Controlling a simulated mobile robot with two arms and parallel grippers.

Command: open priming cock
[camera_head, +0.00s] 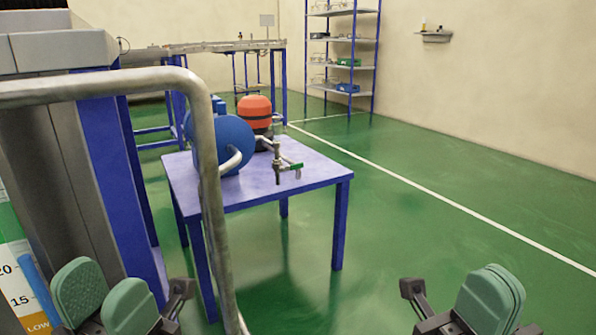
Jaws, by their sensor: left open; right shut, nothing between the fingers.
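The likely priming cock (296,167) is a small green-handled valve at the end of a metal pipe. The pipe comes off the pump assembly on the blue table (262,195). The handle looks roughly level, but is too small to read for open or closed. My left gripper (103,296) is open and empty at the bottom left, with its green pads apart. My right gripper (489,298) is shut and empty at the bottom right. Both are well in front of the table and far from the valve.
A blue round housing (227,145) and an orange-red tank (254,112) stand on the table. A grey rail (208,150) passes close in front on the left, beside a large cabinet (60,150). Shelves (345,67) stand at the back. Green floor (440,230) is clear on the right.

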